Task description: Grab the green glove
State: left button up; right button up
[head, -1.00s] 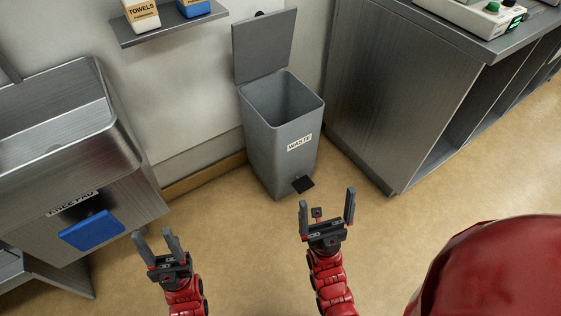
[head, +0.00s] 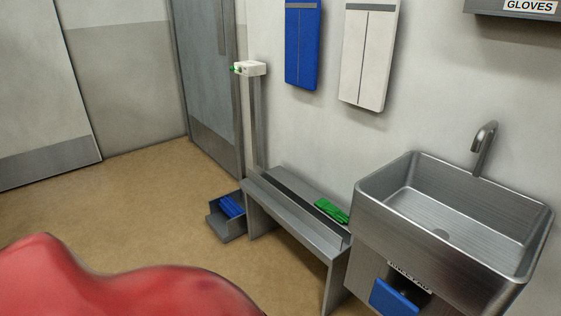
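A green glove (head: 331,211) lies on the right end of the low grey metal bench (head: 288,213) in the head view, close to the sink's left side. It looks flat and small, and its exact shape is hard to make out. Neither of my grippers is in view now, so I cannot see whether they are open or shut.
The steel sink (head: 365,212) stands right of the bench, with a blue knee pad (head: 395,298) below. A low step box (head: 228,235) holding something blue sits left of the bench. A white box (head: 249,68) tops a post. Open floor (head: 140,215) lies to the left.

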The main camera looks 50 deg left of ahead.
aim_at(332, 210)
jog(key=u, duration=1.3)
jog(key=i+j+u, duration=0.15)
jog(key=i+j, duration=0.1)
jog(key=i, duration=0.1)
